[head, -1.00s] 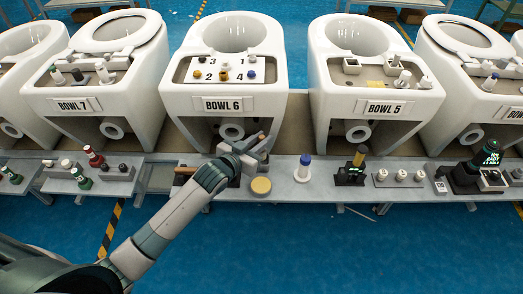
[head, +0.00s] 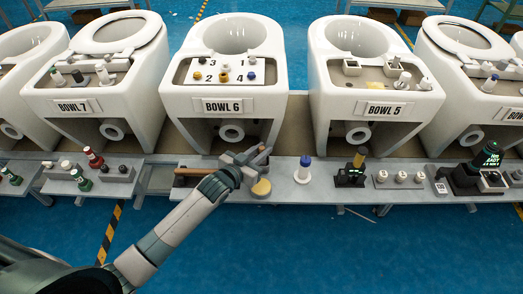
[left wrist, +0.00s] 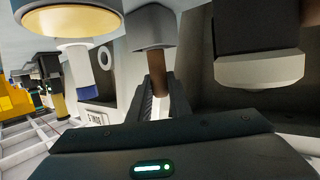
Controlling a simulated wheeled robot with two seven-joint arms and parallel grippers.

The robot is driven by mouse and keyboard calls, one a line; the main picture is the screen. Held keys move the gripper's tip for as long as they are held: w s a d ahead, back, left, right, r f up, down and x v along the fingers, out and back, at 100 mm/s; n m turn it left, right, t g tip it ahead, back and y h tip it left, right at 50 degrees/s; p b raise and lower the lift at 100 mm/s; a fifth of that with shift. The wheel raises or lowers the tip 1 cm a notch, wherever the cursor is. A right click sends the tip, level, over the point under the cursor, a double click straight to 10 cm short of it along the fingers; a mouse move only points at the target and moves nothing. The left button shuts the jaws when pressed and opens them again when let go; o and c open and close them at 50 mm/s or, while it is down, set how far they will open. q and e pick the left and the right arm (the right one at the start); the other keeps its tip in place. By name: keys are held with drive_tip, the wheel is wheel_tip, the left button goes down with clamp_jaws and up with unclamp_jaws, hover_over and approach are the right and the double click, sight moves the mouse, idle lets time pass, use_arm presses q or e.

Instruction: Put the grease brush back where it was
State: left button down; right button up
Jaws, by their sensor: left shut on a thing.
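My left gripper (head: 248,159) is over the front shelf, below BOWL 6. It is shut on the grease brush, whose brown handle (left wrist: 157,76) shows between the fingers in the left wrist view. A dark grey block (left wrist: 154,27) is at the end of that handle. In the head view the brush is mostly hidden by the gripper. My right gripper is not in view.
A brown stick (head: 193,171) lies on the shelf left of the gripper. A white bottle with a blue top (head: 303,170) and a dark stand with a yellow top (head: 352,172) are to the right. BOWL 6 (head: 226,90) stands behind, with coloured knobs on its deck.

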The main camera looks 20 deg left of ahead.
use_arm(q)
drive_tip(key=shift+f, duration=0.2)
drive_tip(key=c, duration=1.6)
unclamp_jaws()
drive_tip(key=shift+c, duration=0.2)
drive_tip(key=shift+r, duration=0.1)
drive_tip(key=shift+r, duration=0.2)
drive_tip(key=shift+s, duration=0.25)
drive_tip(key=v, duration=1.1)
drive_tip(key=shift+s, duration=0.2)
drive_tip(key=shift+a+r, duration=0.1)
drive_tip(key=shift+a, duration=0.05)
